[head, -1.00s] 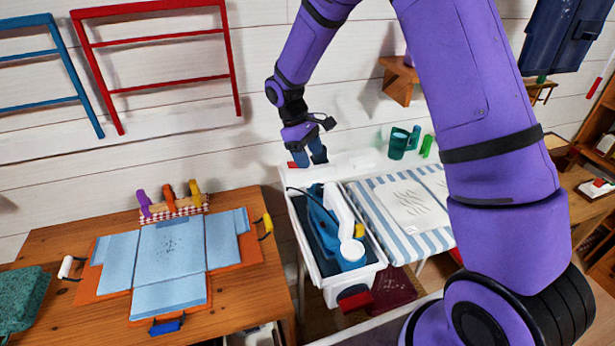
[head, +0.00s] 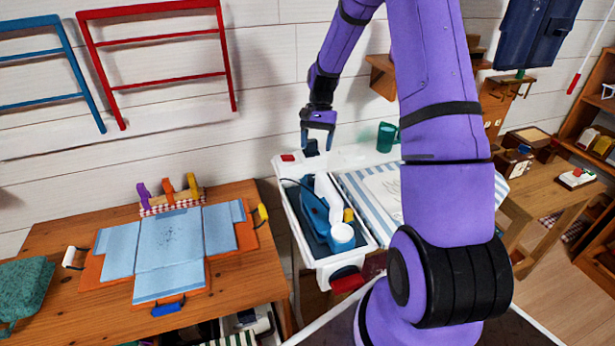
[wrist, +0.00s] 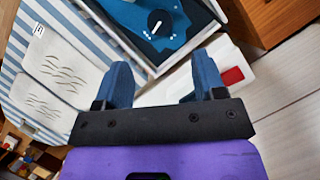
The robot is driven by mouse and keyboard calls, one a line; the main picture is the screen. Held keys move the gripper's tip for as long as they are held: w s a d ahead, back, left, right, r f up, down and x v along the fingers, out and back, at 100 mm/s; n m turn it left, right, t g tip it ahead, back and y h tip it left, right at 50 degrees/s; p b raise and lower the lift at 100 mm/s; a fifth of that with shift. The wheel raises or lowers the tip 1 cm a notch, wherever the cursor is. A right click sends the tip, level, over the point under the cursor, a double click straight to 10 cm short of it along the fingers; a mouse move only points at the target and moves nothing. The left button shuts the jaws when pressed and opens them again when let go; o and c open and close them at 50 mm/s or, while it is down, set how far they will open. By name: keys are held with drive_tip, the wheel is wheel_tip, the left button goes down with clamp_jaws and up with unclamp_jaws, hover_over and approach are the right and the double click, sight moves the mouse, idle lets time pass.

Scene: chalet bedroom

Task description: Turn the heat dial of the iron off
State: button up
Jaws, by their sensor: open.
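The blue and white iron (head: 314,208) lies in a white tray (head: 292,212) at the end of the ironing board. In the wrist view, part of the blue iron (wrist: 182,18) shows at the top. Its round black heat dial (wrist: 157,20) has a white mark on it, and small white dots lie around it. I cannot read the setting. My gripper (head: 318,138) points down above the far end of the tray, open and empty. In the wrist view, its two blue fingers (wrist: 163,75) are spread, with the dial beyond the gap between them. It appears apart from the dial.
The striped ironing board (head: 350,193) carries a folded pale cloth (head: 383,188), and a green cup (head: 387,137) stands behind. A wooden table (head: 55,240) with a blue folded cloth (head: 170,245) is left. A red block (head: 288,158) sits at the tray's back. A wall shelf (head: 381,76) is near my arm.

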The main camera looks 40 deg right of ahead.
sight(313, 177)
drive_tip(key=x, duration=0.9)
drive_tip(key=shift+s+a+f, duration=0.1)
drive_tip(key=shift+s+f, duration=0.1)
drive_tip(key=shift+f, duration=0.2)
drive_tip(key=c, duration=0.9)
